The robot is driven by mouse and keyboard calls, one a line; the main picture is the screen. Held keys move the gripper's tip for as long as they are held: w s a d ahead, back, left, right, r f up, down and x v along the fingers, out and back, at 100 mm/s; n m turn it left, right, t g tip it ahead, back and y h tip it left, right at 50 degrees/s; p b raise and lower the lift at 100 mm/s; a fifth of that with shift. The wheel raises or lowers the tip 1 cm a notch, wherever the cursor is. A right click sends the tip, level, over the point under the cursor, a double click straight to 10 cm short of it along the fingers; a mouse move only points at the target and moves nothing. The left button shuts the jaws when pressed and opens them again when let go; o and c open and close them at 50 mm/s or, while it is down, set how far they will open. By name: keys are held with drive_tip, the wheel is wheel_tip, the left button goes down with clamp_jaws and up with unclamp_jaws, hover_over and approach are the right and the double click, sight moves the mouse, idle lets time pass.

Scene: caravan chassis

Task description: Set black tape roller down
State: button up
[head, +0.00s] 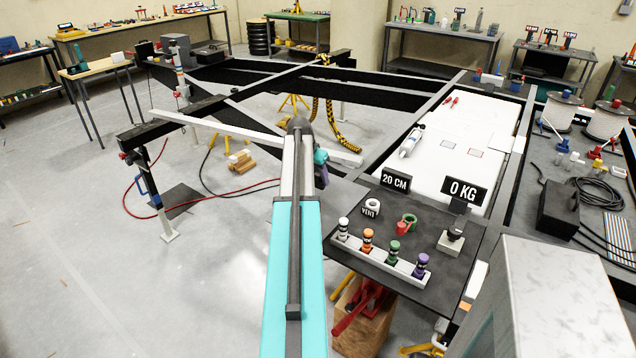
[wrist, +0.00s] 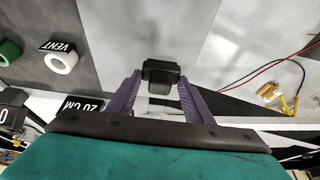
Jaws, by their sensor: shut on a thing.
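My gripper (wrist: 160,98) shows in the wrist view with two purple fingers shut on the black tape roller (wrist: 161,72), a dark blocky thing at the fingertips. A paler part of it lies between the fingers. In the head view my gripper (head: 321,166) is mostly hidden behind my arm, near the left edge of the dark board (head: 345,262); the roller cannot be made out there. In the wrist view grey surfaces lie behind the roller, and I cannot tell whether it touches any of them.
The board holds a white roll marked VENT (head: 371,207), a green roll (head: 409,219), a rack of capped bottles (head: 380,255) and signs reading 20 CM (head: 396,181) and 0 KG (head: 464,191). A white panel (head: 455,150) lies beyond. A grey cabinet (head: 560,300) stands at right.

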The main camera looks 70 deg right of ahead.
sight(316, 179)
drive_tip(key=shift+f+p, duration=0.6)
drive_tip(key=shift+f, duration=1.1)
drive_tip(key=shift+f, duration=0.2)
drive_tip(key=o, duration=1)
drive_tip(key=shift+r, duration=0.15)
drive_tip(key=b+v, duration=0.2)
drive_tip(key=v, duration=1)
